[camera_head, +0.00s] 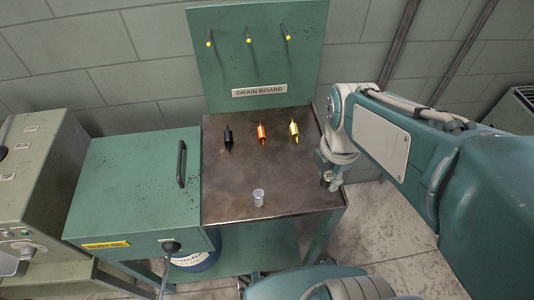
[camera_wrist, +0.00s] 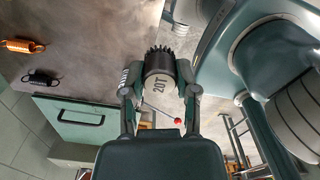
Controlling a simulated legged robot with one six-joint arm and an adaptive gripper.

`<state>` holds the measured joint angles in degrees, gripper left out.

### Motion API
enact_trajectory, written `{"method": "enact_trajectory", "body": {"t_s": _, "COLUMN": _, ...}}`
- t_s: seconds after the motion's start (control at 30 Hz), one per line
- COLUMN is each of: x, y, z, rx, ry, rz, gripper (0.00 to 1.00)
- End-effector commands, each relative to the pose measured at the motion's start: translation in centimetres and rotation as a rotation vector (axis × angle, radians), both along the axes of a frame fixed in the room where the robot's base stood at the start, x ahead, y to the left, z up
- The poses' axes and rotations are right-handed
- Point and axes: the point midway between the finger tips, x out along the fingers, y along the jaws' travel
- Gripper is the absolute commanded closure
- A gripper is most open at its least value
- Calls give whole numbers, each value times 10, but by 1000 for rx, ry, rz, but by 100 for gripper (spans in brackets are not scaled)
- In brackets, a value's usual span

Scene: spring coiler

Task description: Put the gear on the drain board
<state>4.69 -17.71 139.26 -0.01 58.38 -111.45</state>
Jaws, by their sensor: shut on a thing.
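The gear (camera_wrist: 159,78) is a dark, toothed piece with a grey face marked 20T. My gripper (camera_wrist: 158,88) is shut on it, with one finger on each side in the wrist view. In the head view my gripper (camera_head: 328,176) is over the right edge of the metal table, and the gear shows only as a small piece at its tip. The drain board (camera_head: 255,50) is an upright green panel behind the table, with a white label and three yellow-tipped pegs (camera_head: 248,40). No gear shows on the pegs.
On the table (camera_head: 225,190) lie a black spring (camera_head: 228,136), an orange spring (camera_head: 262,134) and a yellow spring (camera_head: 294,131). A small clear cup (camera_head: 258,198) stands near the front. A green box (camera_head: 135,185) with a handle and crank adjoins on the left.

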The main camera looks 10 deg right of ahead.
Motion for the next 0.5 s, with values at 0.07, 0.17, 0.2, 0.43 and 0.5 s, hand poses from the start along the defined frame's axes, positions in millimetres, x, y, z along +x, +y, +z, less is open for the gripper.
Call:
{"method": "enact_trajectory", "body": {"t_s": 0.07, "x": -8, "y": -6, "z": 2, "rx": 0, "ry": -3, "rz": -19, "gripper": 100}}
{"method": "enact_trajectory", "body": {"t_s": 0.17, "x": -14, "y": -8, "z": 3, "rx": 0, "ry": -1, "rz": -29, "gripper": 100}}
{"method": "enact_trajectory", "body": {"t_s": 0.2, "x": -14, "y": -9, "z": 3, "rx": 0, "ry": -1, "rz": -31, "gripper": 100}}
{"method": "enact_trajectory", "body": {"t_s": 0.43, "x": 14, "y": -2, "z": -10, "rx": 1, "ry": 5, "rz": -29, "gripper": 100}}
{"method": "enact_trajectory", "body": {"t_s": 0.5, "x": 25, "y": 1, "z": -16, "rx": 1, "ry": 5, "rz": -29, "gripper": 100}}
